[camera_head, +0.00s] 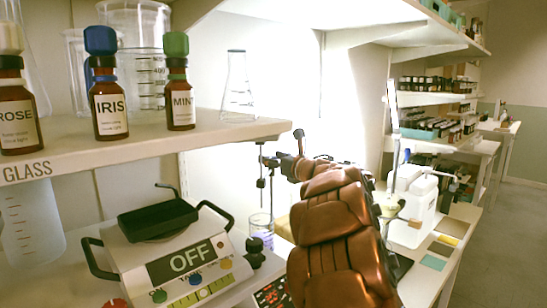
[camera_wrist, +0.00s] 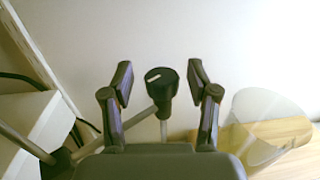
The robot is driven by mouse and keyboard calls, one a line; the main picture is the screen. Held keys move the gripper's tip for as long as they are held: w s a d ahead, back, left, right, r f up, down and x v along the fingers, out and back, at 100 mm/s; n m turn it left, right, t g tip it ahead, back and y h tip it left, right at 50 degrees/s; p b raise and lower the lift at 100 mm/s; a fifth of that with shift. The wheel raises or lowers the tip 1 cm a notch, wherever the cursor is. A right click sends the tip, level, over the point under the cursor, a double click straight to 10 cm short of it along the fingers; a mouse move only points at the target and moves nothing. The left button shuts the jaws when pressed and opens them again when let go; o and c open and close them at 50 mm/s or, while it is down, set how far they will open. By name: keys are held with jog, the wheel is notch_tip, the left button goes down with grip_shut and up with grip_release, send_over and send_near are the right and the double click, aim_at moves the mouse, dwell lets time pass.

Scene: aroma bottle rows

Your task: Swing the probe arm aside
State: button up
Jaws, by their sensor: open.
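In the wrist view my gripper (camera_wrist: 160,76) is open, with one dark finger on each side of a black knob (camera_wrist: 162,84) with a white mark. The knob shows between the fingertips with gaps on both sides; I cannot tell its depth. Pale rods, apparently the probe arm (camera_wrist: 134,121) and its post, run below the knob. In the head view a thin dark probe (camera_head: 261,183) hangs above a glass beaker (camera_head: 260,229), left of my copper arm. A dark knob (camera_head: 298,133) stands behind my wrist. My arm hides most of the gripper there.
A balance reading OFF (camera_head: 190,262) stands at lower left. Above it, a shelf (camera_head: 150,149) holds labelled bottles and glassware. A white canister (camera_head: 412,205) stands right of my arm. In the wrist view a clear glass vessel (camera_wrist: 262,118) is close at right.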

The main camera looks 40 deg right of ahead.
jog(key=shift+w, duration=0.5)
jog(key=shift+c, duration=0.4)
grip_shut()
jog(key=shift+d, duration=0.15)
